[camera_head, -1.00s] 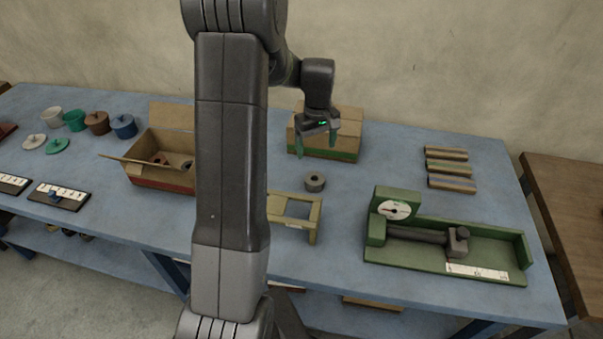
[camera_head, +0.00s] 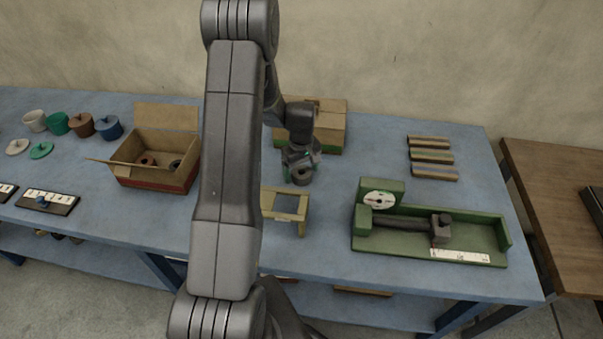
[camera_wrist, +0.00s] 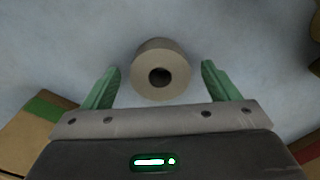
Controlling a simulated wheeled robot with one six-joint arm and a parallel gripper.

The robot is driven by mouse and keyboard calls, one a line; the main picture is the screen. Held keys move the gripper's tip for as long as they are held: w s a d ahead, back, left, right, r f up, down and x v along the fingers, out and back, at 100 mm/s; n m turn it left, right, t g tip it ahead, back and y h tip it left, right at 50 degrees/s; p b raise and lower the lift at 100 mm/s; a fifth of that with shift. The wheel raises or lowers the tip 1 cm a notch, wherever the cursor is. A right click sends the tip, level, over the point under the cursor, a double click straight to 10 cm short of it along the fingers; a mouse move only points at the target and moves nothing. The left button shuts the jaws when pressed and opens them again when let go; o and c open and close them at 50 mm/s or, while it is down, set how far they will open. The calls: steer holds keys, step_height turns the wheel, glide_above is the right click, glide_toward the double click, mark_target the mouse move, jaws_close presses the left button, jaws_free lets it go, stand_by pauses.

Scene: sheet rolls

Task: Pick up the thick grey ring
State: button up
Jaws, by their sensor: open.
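The thick grey ring (camera_head: 302,176) stands on the blue table, partly hidden by my gripper in the head view. In the wrist view the ring (camera_wrist: 160,71) shows its round end and dark central hole. It lies just beyond and between the two green fingertips, with a gap on either side. My gripper (camera_wrist: 158,78) is open and empty, pointing down over the ring; it also shows in the head view (camera_head: 301,164). I cannot tell the exact height of the fingertips above the table.
A closed cardboard box (camera_head: 330,128) stands behind the ring. A small wooden frame stand (camera_head: 287,205) is in front. A green gauge fixture (camera_head: 480,243) is at the right. An open box (camera_head: 150,178) with rings inside is at the left. Blue table (camera_head: 365,150) right of the ring is clear.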

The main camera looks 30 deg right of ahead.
steer(key=shift+f, duration=0.6)
steer(key=shift+c, duration=0.4)
steer(key=c, duration=1)
steer(key=shift+r, duration=0.1)
